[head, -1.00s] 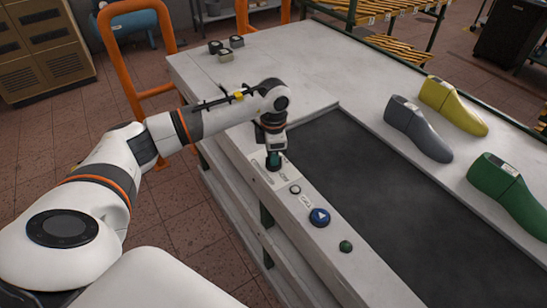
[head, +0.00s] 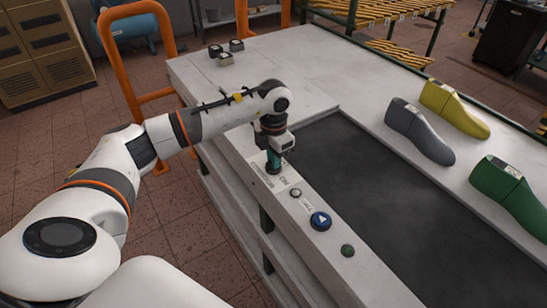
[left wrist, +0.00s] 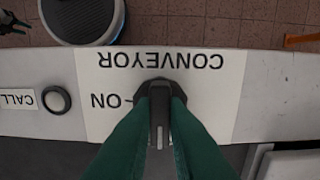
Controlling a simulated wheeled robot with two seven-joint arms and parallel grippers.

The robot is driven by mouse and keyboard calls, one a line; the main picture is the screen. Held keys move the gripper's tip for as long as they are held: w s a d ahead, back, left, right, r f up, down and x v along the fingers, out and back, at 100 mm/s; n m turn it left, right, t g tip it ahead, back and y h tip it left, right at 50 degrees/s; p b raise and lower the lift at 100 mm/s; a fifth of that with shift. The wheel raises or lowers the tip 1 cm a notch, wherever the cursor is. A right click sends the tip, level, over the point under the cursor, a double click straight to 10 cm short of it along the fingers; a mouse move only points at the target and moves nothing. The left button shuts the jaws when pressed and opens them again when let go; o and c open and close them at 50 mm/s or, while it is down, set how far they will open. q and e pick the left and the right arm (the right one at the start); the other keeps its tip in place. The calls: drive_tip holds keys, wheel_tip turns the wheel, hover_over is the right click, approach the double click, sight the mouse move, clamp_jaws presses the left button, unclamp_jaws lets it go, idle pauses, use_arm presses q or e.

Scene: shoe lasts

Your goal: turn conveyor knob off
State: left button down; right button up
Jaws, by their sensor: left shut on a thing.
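The conveyor knob (left wrist: 158,120) is a dark, narrow grip on a white label plate (left wrist: 215,90) marked CONVEYOR and ON, which reads upside down in the left wrist view. My left gripper (head: 273,163) points down onto it at the near edge of the conveyor bench. In the left wrist view, the green fingers of my left gripper (left wrist: 160,95) are shut on the knob, one on each side. The OFF end of the label is hidden by the fingers.
Near the knob are a small CALL button (head: 295,193), a blue button (head: 320,221) and a green button (head: 347,250). Grey (head: 419,131), yellow (head: 454,109) and green (head: 510,195) shoe lasts lie beyond the dark belt (head: 390,210). Small dark blocks (head: 226,58) sit at the far left corner.

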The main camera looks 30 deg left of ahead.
use_arm(q)
drive_tip(key=c, duration=1.4)
unclamp_jaws()
drive_tip(key=shift+c, duration=0.2)
wheel_tip(320, 180, up, 12)
drive_tip(key=b, duration=0.2)
